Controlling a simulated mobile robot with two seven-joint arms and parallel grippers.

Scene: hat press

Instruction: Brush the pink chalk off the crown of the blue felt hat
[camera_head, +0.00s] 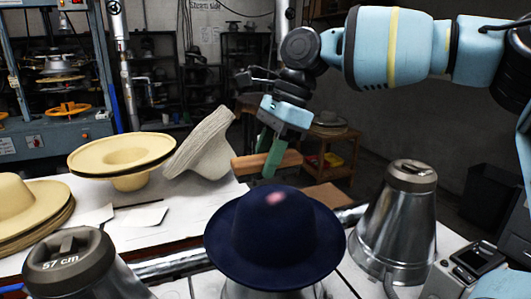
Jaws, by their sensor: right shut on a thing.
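The blue felt hat (262,245) sits brim down on a metal form at the front middle. A blurred pink chalk patch (276,198) shows on top of its crown. My right gripper (272,160), on the light blue arm from the upper right, is shut on a brown wooden brush (252,165). The brush is behind and above the crown in the picture; I see no contact with the hat. Bristles are hard to make out. My left gripper is not in view.
A metal hat block (397,222) stands right of the hat, and another block marked 57 cm (75,262) stands at front left. Cream hats (125,155) and a pale felt body (203,145) lie on the white table (190,206). A small device (470,263) is at front right.

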